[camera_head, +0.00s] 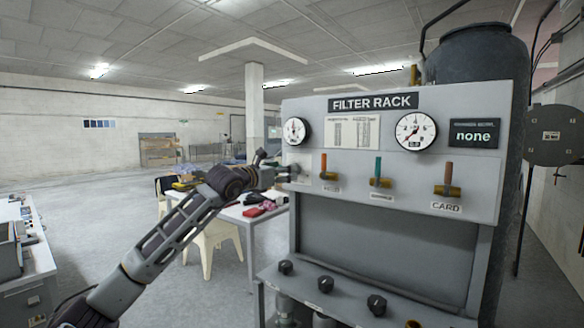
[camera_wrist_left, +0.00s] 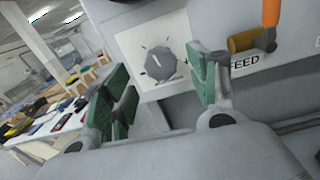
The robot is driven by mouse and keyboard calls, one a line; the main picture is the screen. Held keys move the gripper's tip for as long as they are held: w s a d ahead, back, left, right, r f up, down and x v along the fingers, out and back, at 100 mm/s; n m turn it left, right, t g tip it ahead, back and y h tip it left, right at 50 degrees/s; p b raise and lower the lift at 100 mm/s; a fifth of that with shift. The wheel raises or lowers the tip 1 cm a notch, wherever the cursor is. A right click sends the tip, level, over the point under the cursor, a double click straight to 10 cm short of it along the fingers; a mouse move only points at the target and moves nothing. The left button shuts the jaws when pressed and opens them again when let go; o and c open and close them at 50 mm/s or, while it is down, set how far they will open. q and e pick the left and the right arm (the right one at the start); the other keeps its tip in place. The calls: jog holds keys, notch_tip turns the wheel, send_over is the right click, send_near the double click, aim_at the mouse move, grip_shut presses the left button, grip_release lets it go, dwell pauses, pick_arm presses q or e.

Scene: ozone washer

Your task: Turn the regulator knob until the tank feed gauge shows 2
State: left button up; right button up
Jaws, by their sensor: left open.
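The grey panel marked FILTER RACK (camera_head: 470,100) carries a small round gauge (camera_head: 296,131) at its upper left and a larger round gauge (camera_head: 415,131) at its upper right. I cannot read their values or tell which is the tank feed gauge. A dark grey regulator knob (camera_wrist_left: 161,63) sits on a pale dial plate with tick marks in the left wrist view; its white mark points up and slightly left. My left gripper (camera_head: 286,173) is at the panel's left edge. Its green-padded fingers (camera_wrist_left: 161,86) are open on either side of the knob, apparently not gripping it. My right gripper is not seen.
Beside the knob are valves with an orange handle (camera_head: 324,166), a green handle (camera_head: 377,170) and a brown handle (camera_head: 449,178). Several black knobs (camera_head: 326,284) stand on the lower ledge. A cluttered table (camera_head: 240,213) is behind my arm.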

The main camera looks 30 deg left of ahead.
pick_arm(q)
jog(key=shift+w+d+p, duration=0.15)
jog(key=shift+w+p, duration=0.8)
jog(key=shift+w, duration=1.7)
jog(key=shift+c, duration=0.7)
jog(key=c, duration=0.9)
jog(key=shift+m+b, duration=0.4)
jog(key=shift+b, duration=0.05)
jog(key=shift+m+b, duration=0.35)
jog(key=shift+m, duration=0.05)
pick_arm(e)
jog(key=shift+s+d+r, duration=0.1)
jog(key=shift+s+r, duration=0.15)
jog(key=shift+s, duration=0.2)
